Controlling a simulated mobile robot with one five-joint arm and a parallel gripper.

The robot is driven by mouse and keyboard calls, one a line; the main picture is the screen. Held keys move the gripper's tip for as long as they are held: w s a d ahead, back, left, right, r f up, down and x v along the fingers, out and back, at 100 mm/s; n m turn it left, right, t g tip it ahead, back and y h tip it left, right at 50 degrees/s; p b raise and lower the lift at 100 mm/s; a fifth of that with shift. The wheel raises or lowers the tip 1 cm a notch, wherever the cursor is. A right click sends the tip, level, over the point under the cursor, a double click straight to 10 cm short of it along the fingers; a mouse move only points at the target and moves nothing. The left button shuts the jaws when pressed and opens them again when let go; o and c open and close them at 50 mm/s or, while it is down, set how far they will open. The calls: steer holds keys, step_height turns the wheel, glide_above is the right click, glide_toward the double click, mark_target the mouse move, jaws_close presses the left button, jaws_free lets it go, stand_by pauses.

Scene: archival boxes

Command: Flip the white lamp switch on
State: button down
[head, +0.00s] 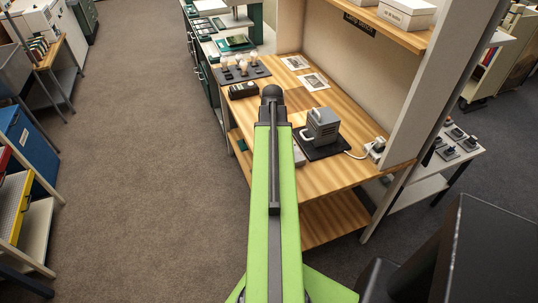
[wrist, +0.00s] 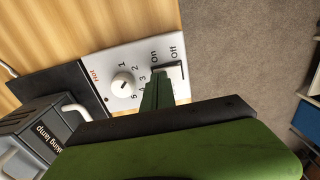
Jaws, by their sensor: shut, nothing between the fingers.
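The white control box (wrist: 125,58) shows in the wrist view with a round white knob (wrist: 122,86), numbers around it and a red "Hot" mark. Its switch (wrist: 177,72) is at the right end, beside printed "On" and "Off", and is partly hidden by my fingers. My gripper (wrist: 159,80) is shut and empty, its green fingertips over the switch near the "On" side. I cannot tell whether they touch it or which way the switch is set.
A grey lamp unit (head: 320,124) stands on a black mat (head: 325,149), right of my arm, on the wooden bench (head: 355,167). A dark tray with several bulbs (head: 240,74) and a black device (head: 243,89) lie farther back. Open carpet (head: 150,150) is to the left.

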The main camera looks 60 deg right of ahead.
step_height(320, 180, up, 7)
steer(key=p, duration=0.6)
steer(key=shift+f, duration=0.2)
steer(key=w+a+n, duration=0.5)
steer(key=w+a, duration=1.3)
steer(key=a, duration=0.1)
steer(key=w+a+n, duration=0.1)
steer(key=w+a, duration=0.1)
steer(key=a, duration=1.3)
steer(key=w+a+n, duration=0.1)
steer(key=w+a, duration=0.1)
steer(key=a, duration=1.3)
steer(key=shift+a, duration=0.3)
